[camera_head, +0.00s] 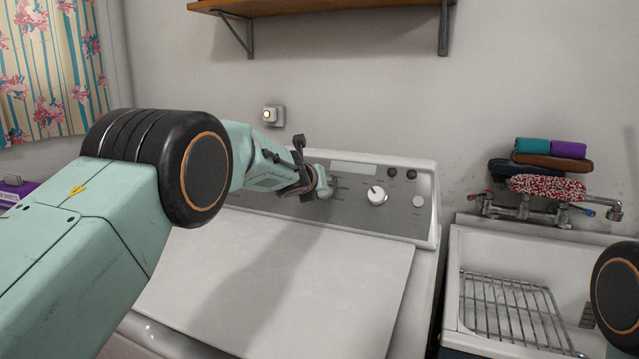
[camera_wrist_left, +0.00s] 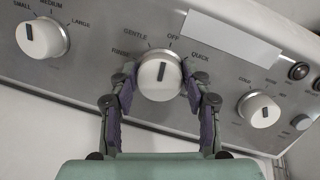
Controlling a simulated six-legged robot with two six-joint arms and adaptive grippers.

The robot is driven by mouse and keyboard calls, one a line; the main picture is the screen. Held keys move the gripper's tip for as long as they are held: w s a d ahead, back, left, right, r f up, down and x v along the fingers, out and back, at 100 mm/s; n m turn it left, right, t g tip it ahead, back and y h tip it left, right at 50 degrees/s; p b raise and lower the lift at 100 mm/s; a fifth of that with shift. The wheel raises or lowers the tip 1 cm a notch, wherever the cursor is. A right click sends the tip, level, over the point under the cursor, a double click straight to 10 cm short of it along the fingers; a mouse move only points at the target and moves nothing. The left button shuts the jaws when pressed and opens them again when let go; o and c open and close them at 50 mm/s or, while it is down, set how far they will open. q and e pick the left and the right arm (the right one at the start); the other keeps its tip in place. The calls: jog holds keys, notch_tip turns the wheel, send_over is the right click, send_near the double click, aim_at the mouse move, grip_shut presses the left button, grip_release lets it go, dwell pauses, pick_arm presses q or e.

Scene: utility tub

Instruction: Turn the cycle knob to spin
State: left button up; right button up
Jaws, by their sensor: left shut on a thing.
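The cycle knob (camera_wrist_left: 160,78) is white and round with a dark pointer mark. It sits mid-panel on the washer's grey control panel (camera_head: 345,190). The mark points up, near the OFF label; RINSE, GENTLE and QUICK also read around the knob, but I see no SPIN label. My left gripper (camera_wrist_left: 160,88) is shut on the knob, one dark finger on each side. In the head view, my left gripper (camera_head: 321,184) is at the panel and partly covers the knob (camera_head: 325,193). My right gripper is not in view.
A load-size knob (camera_wrist_left: 42,38) is left of the cycle knob and a temperature knob (camera_wrist_left: 259,108) is right; the latter also shows in the head view (camera_head: 377,195). The washer lid (camera_head: 290,290) is closed and bare. A sink (camera_head: 455,275) stands at right, with cloths (camera_head: 546,187) above its taps.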

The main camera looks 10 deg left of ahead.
pick_arm(q)
jog(key=n+p, duration=0.3)
jog(key=n, duration=0.1)
jog(key=shift+r+n+y, duration=0.15)
jog(key=shift+n+y, duration=0.15)
jog(key=shift+y, duration=0.1)
jog(key=n+g+p, duration=0.1)
jog(key=n+p, duration=0.3)
jog(key=p, duration=0.2)
jog(key=n+g+p, duration=0.1)
jog(key=n+p, duration=0.4)
jog(key=p, duration=0.1)
jog(key=shift+a+p, duration=0.15)
jog(key=shift+p, duration=0.15)
jog(key=shift+n+p, duration=0.5)
jog(key=shift+n, duration=0.6)
jog(key=shift+f+n, duration=0.2)
jog(key=shift+n, duration=0.2)
jog(key=shift+f+n+g+b, duration=0.1)
jog(key=shift+n+g+b, duration=0.2)
jog(key=shift+n+b, duration=0.4)
jog(key=shift+n+h+b, duration=0.3)
jog(key=shift+n+b, duration=1.15)
jog(key=shift+n, duration=0.65)
jog(key=shift+g, duration=0.3)
